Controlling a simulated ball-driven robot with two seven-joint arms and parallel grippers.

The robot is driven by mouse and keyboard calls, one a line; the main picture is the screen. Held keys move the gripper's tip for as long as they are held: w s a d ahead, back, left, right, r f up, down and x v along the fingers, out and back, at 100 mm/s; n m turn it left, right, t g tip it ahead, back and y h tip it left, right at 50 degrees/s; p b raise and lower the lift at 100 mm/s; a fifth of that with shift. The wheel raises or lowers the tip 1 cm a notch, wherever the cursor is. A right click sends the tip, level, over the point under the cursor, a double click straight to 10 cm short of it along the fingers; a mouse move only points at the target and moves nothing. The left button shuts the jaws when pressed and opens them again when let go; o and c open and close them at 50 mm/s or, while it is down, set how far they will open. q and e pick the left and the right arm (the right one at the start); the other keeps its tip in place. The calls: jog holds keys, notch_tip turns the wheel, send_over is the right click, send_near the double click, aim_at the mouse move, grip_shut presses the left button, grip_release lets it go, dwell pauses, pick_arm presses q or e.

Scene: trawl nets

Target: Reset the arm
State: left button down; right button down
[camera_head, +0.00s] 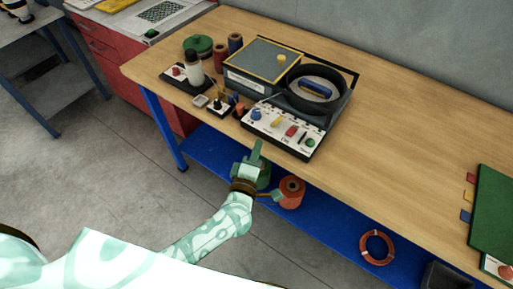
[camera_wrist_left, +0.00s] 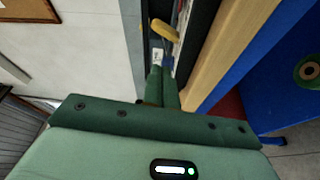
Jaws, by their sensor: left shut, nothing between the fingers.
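My left arm comes in from the lower left in the head view, with a pale mint patterned sleeve. My left gripper (camera_head: 257,150) is green and points up toward the front edge of the wooden workbench (camera_head: 400,150). It is in front of the bench and below the control panel (camera_head: 283,130) of a machine on it. In the left wrist view the gripper's fingers (camera_wrist_left: 157,80) are together with nothing held. The bench's front edge and a yellow handle (camera_wrist_left: 165,30) show beyond them. My right gripper is not in view.
On the bench stand a black round basin (camera_head: 317,90), a grey box (camera_head: 262,70), a green spool (camera_head: 198,46) and a white bottle (camera_head: 194,68). An orange spool (camera_head: 291,190) and an orange ring (camera_head: 377,247) are on the blue lower shelf. The bench's right middle is clear.

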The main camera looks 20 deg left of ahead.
pick_arm(q)
jog(key=f+m+h, duration=0.1)
jog(key=f+m, duration=0.1)
jog(key=s+d+f+m+g+h, duration=0.1)
jog(key=f+m, duration=0.1)
jog(key=m, duration=0.1)
jog(key=d+f+m+g+h, duration=0.1)
jog(key=f+m, duration=0.1)
jog(key=m, duration=0.1)
jog(key=shift+s+d+f+h, duration=0.2)
jog(key=shift+s+f+h, duration=0.1)
jog(key=shift+f, duration=0.1)
jog(key=s+a+f+m+g, duration=0.35)
jog(key=s+f, duration=0.25)
jog(key=f, duration=0.3)
jog(key=s+a+f+m+g, duration=0.2)
jog(key=s+f+m+g, duration=0.3)
jog(key=f, duration=0.4)
jog(key=s+a+f+m+g+y, duration=0.1)
jog(key=s+a+f+g, duration=0.1)
jog(key=s, duration=0.9)
jog(key=s+a+f+m+g+y, duration=0.1)
jog(key=s+a+f+g, duration=0.2)
jog(key=s, duration=0.8)
jog(key=s+a+f+m+g+y, duration=0.1)
jog(key=s+a+f+g+y, duration=0.1)
jog(key=s+a+f, duration=0.3)
jog(key=s+f, duration=0.3)
jog(key=s, duration=0.2)
jog(key=shift+s+a, duration=0.4)
